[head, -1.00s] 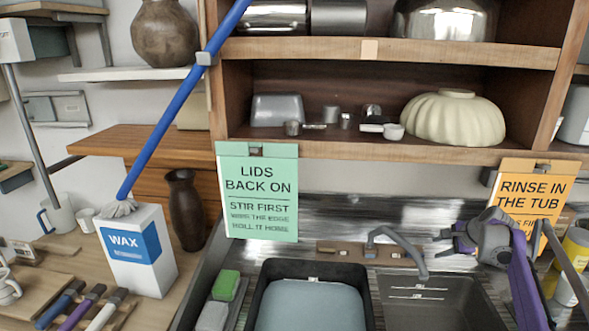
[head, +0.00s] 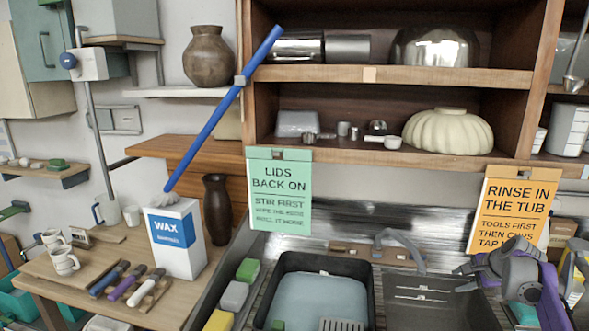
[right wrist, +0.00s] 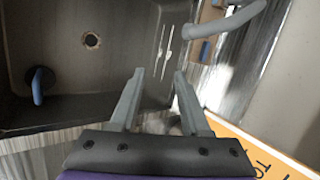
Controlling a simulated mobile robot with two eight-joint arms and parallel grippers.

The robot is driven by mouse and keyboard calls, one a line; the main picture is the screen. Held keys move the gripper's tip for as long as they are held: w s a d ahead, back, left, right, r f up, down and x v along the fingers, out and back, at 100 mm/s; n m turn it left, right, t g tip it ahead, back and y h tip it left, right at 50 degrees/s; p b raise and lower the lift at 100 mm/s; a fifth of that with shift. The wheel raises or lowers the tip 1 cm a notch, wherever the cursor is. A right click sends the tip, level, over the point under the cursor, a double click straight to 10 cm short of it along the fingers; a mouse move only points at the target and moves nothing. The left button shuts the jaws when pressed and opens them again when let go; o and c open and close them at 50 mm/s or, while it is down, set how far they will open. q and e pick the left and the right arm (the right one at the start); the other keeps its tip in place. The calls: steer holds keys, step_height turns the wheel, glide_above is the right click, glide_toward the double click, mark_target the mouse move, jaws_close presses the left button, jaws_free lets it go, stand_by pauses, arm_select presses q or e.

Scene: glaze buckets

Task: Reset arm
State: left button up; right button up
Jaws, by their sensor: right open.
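My right gripper (head: 462,269) is at the right in the head view, above the grey sink (head: 440,306) and in front of the orange sign (head: 512,207). In the right wrist view the two fingers of my right gripper (right wrist: 160,76) stand apart with nothing between them. The sink (right wrist: 60,70) with its round drain lies beyond the fingers there. My left gripper is in neither view.
A faucet (head: 398,243) rises behind the sink. A black-rimmed basin (head: 279,280) stands left of it. A wax box (head: 176,238) with a long blue-handled tool (head: 222,110) stands on the wooden table. Shelves (head: 400,75) hang above.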

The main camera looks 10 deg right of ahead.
steer(key=s+a+n+g, duration=0.1)
steer(key=s+a+n, duration=0.45)
steer(key=a, duration=0.65)
steer(key=s+a+n+g, duration=0.1)
steer(key=s+a+n, duration=0.4)
steer(key=a, duration=0.7)
steer(key=s+a+f+n, duration=0.4)
steer(key=s+a+f, duration=0.1)
steer(key=s, duration=0.5)
steer(key=s+a+f+n, duration=0.4)
steer(key=s+a+f, duration=0.2)
steer(key=s, duration=0.4)
steer(key=shift+s+a+n+h, duration=0.2)
steer(key=shift+s+n+h, duration=0.1)
steer(key=shift+n, duration=0.05)
steer(key=shift+s+f, duration=0.1)
